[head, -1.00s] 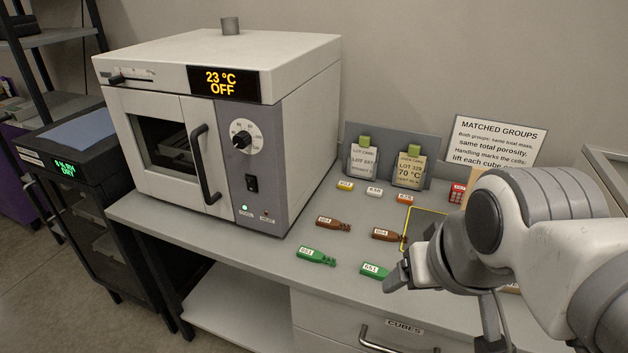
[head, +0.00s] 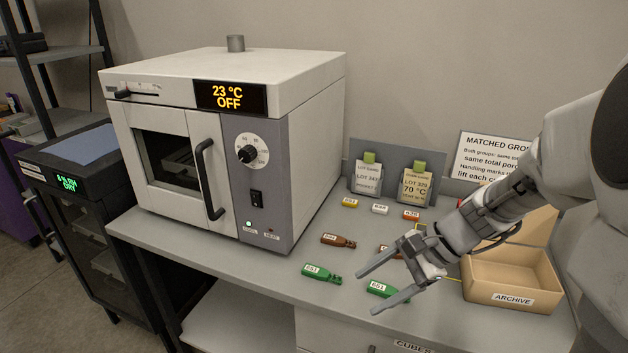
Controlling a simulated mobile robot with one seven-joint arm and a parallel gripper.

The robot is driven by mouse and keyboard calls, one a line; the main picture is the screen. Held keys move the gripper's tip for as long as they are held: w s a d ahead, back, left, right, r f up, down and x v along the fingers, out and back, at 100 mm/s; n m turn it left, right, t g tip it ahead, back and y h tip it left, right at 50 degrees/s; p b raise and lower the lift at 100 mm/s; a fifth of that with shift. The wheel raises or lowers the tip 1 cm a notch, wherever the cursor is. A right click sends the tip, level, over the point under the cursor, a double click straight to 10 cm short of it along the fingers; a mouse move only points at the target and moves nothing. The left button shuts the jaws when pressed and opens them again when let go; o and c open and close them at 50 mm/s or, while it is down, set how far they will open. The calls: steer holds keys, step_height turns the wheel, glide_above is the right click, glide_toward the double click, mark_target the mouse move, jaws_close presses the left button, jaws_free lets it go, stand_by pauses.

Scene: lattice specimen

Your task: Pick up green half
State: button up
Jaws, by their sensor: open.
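Two green halves lie on the grey bench. The left green half (head: 320,273), with a white label, lies in the open to the left of my gripper. The right green half (head: 381,289) has a label that reads like E51 and lies below my gripper's fingers, partly covered by them. My gripper (head: 366,292) is open and empty, with its two fingers pointing left over the bench near the right green half. I cannot tell its exact height above the bench.
A brown half (head: 338,240) lies behind the green ones; another (head: 389,250) is partly hidden by my gripper. An oven (head: 225,150) stands left, an open archive box (head: 512,297) right.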

steer(key=w+d+f+m+t+y, duration=0.1)
steer(key=w+f+m, duration=0.1)
steer(key=w+m, duration=0.1)
steer(key=w+d+f+m+t+y, duration=0.2)
steer(key=w+f+m, duration=0.1)
steer(key=w+d+f+m+t+y, duration=0.1)
steer(key=w+d+f+m, duration=0.1)
steer(key=w+m, duration=0.1)
steer(key=shift+w+d+f+m+b, duration=0.2)
steer(key=shift+w+m+b, duration=0.2)
steer(key=shift+w, duration=0.1)
steer(key=shift+w+a+f+t+y, duration=0.15)
steer(key=shift+w+a+t+y, duration=0.05)
steer(key=shift+t+y, duration=0.1)
steer(key=b, duration=0.1)
glide_toward(315, 270)
steer(key=shift+s+x, duration=0.2)
steer(key=shift+x, duration=0.9)
steer(key=shift+b+x, duration=0.5)
steer(key=shift+x, duration=2.65)
steer(key=shift+w+d, duration=0.1)
jaws_close()
